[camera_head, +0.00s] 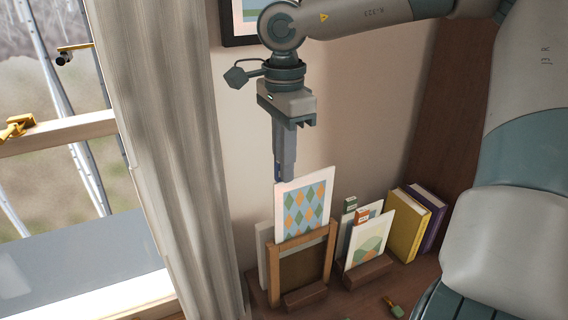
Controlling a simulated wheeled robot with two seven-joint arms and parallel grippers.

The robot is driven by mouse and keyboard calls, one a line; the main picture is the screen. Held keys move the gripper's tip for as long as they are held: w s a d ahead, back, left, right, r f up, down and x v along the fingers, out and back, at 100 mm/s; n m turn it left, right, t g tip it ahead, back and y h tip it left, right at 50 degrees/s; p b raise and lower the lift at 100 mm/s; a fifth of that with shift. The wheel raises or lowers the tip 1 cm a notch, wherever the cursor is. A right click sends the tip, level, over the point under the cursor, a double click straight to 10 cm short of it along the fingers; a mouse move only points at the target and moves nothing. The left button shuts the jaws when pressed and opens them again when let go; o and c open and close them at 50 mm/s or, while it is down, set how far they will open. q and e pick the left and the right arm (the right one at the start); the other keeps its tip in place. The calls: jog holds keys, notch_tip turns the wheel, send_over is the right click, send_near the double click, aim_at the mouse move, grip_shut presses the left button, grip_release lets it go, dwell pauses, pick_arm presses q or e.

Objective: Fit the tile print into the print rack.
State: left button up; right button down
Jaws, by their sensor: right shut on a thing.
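The tile print (304,208) is a white-edged card with orange, green and blue diamonds. It stands nearly upright, a little tilted, behind the top bar of a wooden frame (330,246), and its lower part is hidden by that frame. My right gripper (284,178) points down from above and is shut on the print's upper left edge. The print rack cannot be told for certain; a wooden holder (367,274) to the right holds a print with green and tan shapes (369,244) and other cards. My left gripper is not in view.
A yellow book (406,228) and a purple book (434,216) stand at the right of the holder. A pale panel (263,258) leans behind the frame's left side. A curtain (175,120) and window are at the left. A small green and brass object (393,307) lies in front.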

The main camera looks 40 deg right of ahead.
jog(key=shift+r+p, duration=2.05)
jog(key=shift+r, duration=1.65)
jog(key=shift+r+p, duration=0.9)
jog(key=shift+r, duration=0.55)
